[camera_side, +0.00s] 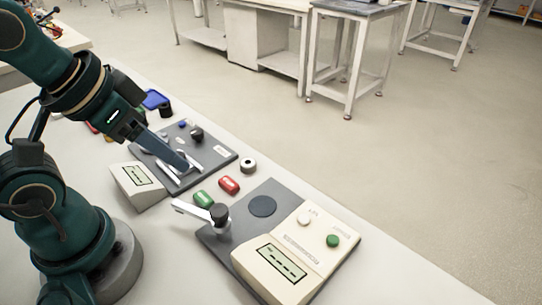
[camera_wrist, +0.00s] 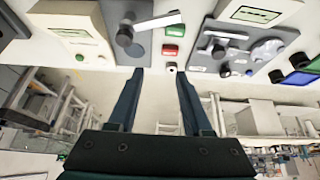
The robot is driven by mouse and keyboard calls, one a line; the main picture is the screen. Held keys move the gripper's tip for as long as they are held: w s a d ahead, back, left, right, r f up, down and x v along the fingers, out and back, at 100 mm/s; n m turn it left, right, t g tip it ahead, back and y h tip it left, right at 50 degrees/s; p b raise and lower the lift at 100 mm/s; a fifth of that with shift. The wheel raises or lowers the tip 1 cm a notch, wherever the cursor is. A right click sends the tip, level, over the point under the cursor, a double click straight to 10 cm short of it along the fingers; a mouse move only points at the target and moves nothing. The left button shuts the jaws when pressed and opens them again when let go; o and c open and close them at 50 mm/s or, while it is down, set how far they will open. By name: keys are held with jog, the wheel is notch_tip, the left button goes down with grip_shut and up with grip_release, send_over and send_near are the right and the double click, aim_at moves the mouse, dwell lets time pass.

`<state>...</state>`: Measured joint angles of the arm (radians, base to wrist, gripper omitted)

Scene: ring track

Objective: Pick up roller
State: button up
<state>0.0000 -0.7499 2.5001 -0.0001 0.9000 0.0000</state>
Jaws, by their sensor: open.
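The roller is most likely the small white cylinder with a dark centre (camera_side: 248,165), standing on the white table just right of the far device. In the wrist view the roller (camera_wrist: 172,67) shows small, near the tip of the right finger and between the two fingers in the picture. My gripper (camera_wrist: 159,72) is open with nothing between its fingers. In the side view my gripper (camera_side: 182,162) is above the far grey device, to the left of the roller and apart from it.
A red block (camera_side: 229,184) and a green block (camera_side: 203,199) lie close to the roller. The far grey plate (camera_side: 222,158) carries metal parts. A blue bin (camera_side: 155,99) stands behind. Bare floor lies beyond the table edge.

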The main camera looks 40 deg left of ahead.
jog(key=shift+o, duration=0.3)
jog(key=shift+o, duration=0.7)
jog(key=n+g+h, duration=0.4)
jog(key=n+h, duration=0.6)
jog(key=n, duration=0.7)
send_over(245, 161)
jog(key=s, duration=0.5)
jog(key=f, duration=0.9)
jog(key=shift+s+d, duration=0.15)
jog(key=shift+d, duration=0.15)
jog(key=a+f+n+t, duration=0.1)
jog(key=w+a+f+n+t+h, duration=0.1)
jog(key=a+f+n, duration=0.1)
jog(key=w+a+f+n+t, duration=0.1)
jog(key=n, duration=0.1)
jog(key=shift+w+a+f+t+h, duration=0.25)
jog(key=shift+a+t+h, duration=0.05)
jog(key=shift+h, duration=0.1)
jog(key=shift+w+a+f+n+t, duration=0.15)
jog(key=shift+a+f+n+t, duration=0.25)
jog(key=shift+n, duration=0.2)
jog(key=shift+x, duration=2.55)
